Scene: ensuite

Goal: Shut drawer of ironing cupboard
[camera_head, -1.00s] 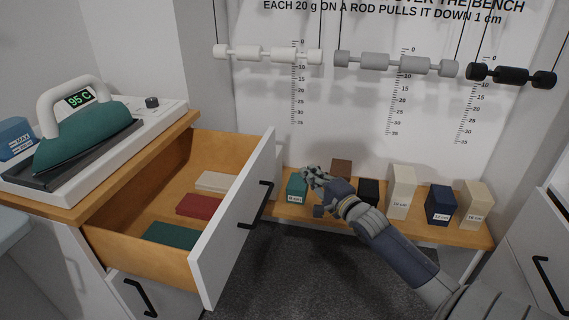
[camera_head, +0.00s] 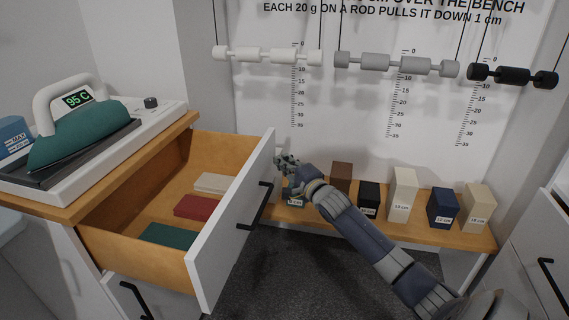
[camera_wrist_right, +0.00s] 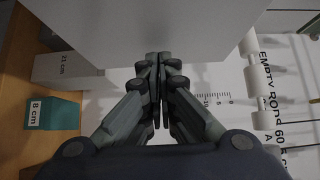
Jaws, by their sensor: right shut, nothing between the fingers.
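The ironing cupboard's top drawer (camera_head: 234,232) stands pulled out, with a white front and a black bar handle (camera_head: 262,205). Inside lie a beige (camera_head: 213,184), a red (camera_head: 199,207) and a green (camera_head: 170,236) flat block. My right gripper (camera_head: 284,160) is shut and empty, at the far upper end of the drawer front, on its outer side. In the right wrist view its closed fingers (camera_wrist_right: 158,62) point at a pale panel (camera_wrist_right: 150,28), probably the drawer front; I cannot tell if they touch. My left gripper is not in view.
An iron (camera_head: 80,132) showing 95 C sits on its base on the cupboard top (camera_head: 150,160). Several labelled blocks, such as a white one (camera_head: 403,193), stand on a low wooden bench (camera_head: 360,223). Rods hang above it. A second cabinet (camera_head: 540,235) stands at right.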

